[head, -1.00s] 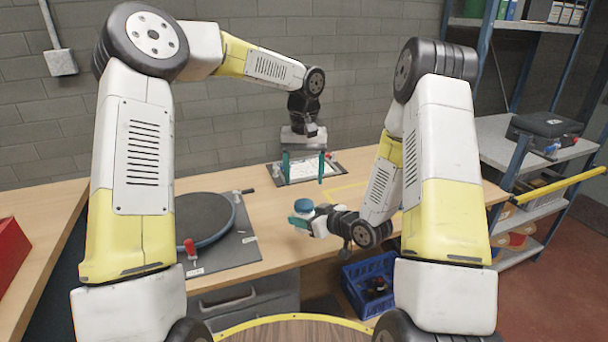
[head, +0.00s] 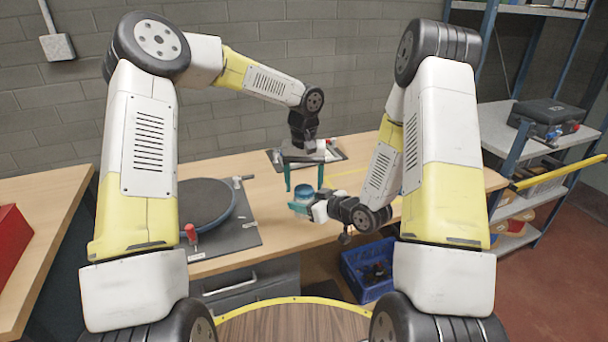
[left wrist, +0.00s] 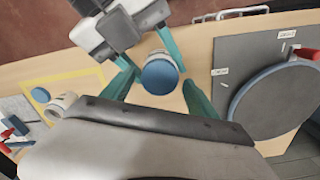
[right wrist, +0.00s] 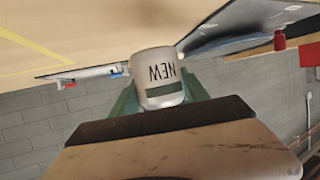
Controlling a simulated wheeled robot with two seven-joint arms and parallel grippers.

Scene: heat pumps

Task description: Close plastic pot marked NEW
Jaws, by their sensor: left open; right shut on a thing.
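A white pot (right wrist: 158,72) marked NEW, the word upside down in the right wrist view, is held in my right gripper (right wrist: 160,92), which is shut on it. A blue lid (head: 303,190) covers its top; I cannot tell how tight it is. In the left wrist view the lid (left wrist: 160,77) lies between the teal fingers of my left gripper (left wrist: 160,88), apart from both. In the head view my left gripper (head: 304,184) is open, pointing down, its tips at about lid height.
A black round turntable (head: 200,204) stands on the bench at left. In the left wrist view, a second blue disc (left wrist: 40,95) and a white container (left wrist: 60,106) lie near a yellow-taped area (left wrist: 80,84). A blue crate (head: 367,268) is below the bench.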

